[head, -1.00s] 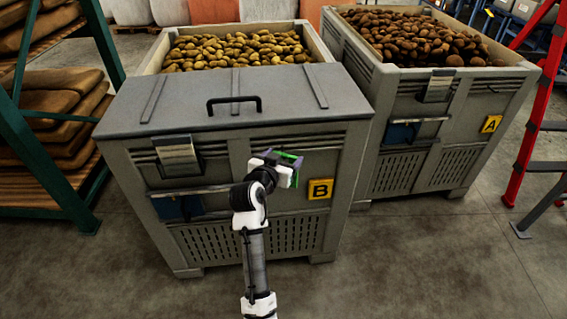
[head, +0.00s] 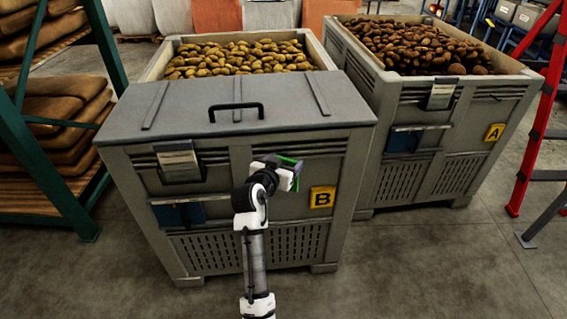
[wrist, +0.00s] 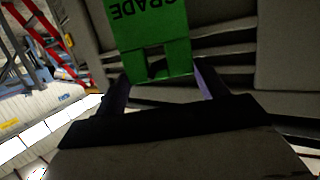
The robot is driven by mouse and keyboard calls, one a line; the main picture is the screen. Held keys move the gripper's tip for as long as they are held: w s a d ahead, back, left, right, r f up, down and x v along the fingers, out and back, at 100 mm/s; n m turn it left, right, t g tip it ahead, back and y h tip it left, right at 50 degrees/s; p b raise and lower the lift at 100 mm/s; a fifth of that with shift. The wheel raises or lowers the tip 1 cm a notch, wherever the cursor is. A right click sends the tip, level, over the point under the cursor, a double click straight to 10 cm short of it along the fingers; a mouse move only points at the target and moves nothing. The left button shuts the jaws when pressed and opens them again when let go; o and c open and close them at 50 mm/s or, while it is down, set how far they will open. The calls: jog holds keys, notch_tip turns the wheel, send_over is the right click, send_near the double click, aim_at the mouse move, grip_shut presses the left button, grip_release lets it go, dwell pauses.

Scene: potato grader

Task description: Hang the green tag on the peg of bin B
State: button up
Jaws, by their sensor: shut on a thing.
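My gripper (head: 292,169) is shut on the green tag (wrist: 155,30), in front of the upper front wall of bin B (head: 275,230). In the wrist view the tag sits between the two fingers, with upside-down lettering reading "GRADE" and a dark notch or slot at its near end. In the head view only a thin green part of the tag (head: 288,160) shows beside the gripper. Bin B is grey, with a yellow "B" plate (head: 322,198) just right of and below my gripper. I cannot make out the peg; my gripper and arm cover part of the front.
Bin B has a grey lid (head: 185,125) with a black handle, and potatoes behind it. Bin A (head: 450,110) stands to the right. A green rack (head: 25,130) is at left, a red ladder (head: 535,130) at right. The floor in front is clear.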

jog(key=o, duration=1.3)
jog(key=shift+s, duration=0.1)
